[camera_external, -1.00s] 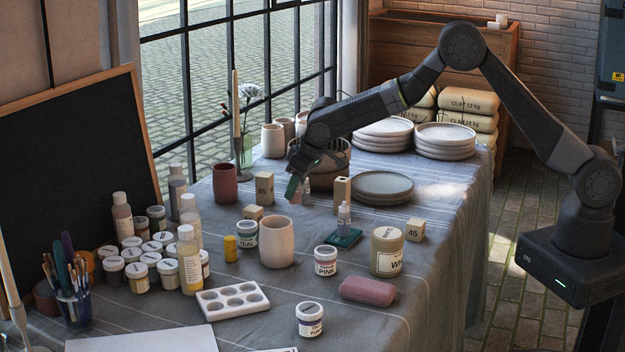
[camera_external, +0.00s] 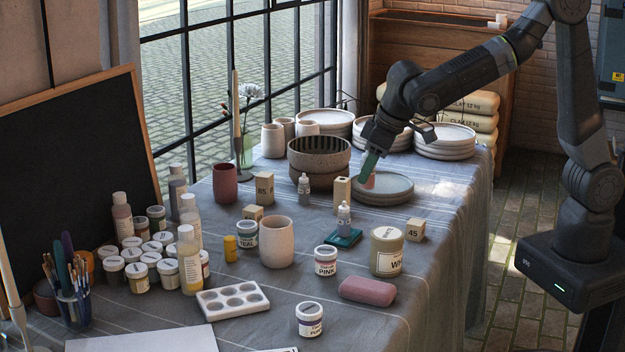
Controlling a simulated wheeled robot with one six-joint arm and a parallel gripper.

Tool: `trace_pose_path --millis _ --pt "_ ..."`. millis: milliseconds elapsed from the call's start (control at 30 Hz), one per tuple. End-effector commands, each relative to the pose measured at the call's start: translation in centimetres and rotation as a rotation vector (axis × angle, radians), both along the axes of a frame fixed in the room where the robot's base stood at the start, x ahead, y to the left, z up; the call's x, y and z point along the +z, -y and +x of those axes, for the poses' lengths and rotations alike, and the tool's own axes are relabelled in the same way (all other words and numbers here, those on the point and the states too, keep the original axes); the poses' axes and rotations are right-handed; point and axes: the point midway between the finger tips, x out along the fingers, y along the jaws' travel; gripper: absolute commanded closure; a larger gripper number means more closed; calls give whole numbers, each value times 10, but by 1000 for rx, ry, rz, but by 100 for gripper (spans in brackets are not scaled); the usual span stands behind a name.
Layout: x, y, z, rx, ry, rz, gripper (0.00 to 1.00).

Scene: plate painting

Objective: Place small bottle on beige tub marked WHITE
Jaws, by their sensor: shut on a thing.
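The beige tub (camera_external: 387,254) stands at the right front of the table, with a label whose visible letters read "WH". My gripper (camera_external: 368,180), with green fingers, points down over the stack of grey plates (camera_external: 388,198). It is shut on a small pinkish thing (camera_external: 370,182), mostly hidden by the fingers; I cannot tell if it is a bottle. One small white bottle (camera_external: 304,191) stands upright on the table left of the gripper. Another small bottle (camera_external: 344,217) stands on a green pad (camera_external: 346,239), left of and behind the tub.
A wooden block (camera_external: 342,191) stands left of the plates, and a block marked 45 (camera_external: 415,230) beside the tub. A PINK jar (camera_external: 326,262) and a pink bar (camera_external: 367,291) are nearby. A dark ribbed bowl (camera_external: 319,153) and plate stacks (camera_external: 446,142) are behind.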

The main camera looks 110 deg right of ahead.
Motion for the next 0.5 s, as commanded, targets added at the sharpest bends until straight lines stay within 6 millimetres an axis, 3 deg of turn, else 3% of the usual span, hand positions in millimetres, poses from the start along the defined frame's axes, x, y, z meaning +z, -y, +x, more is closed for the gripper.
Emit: trace_pose_path --millis 100,267,367,500 --pt "5 -23 -18 17 2 -1 94" --pt "6 -37 -32 27 1 -1 94" --pt "-3 -41 -35 30 -2 -1 94" --pt "-31 -41 -36 29 -4 -1 94"
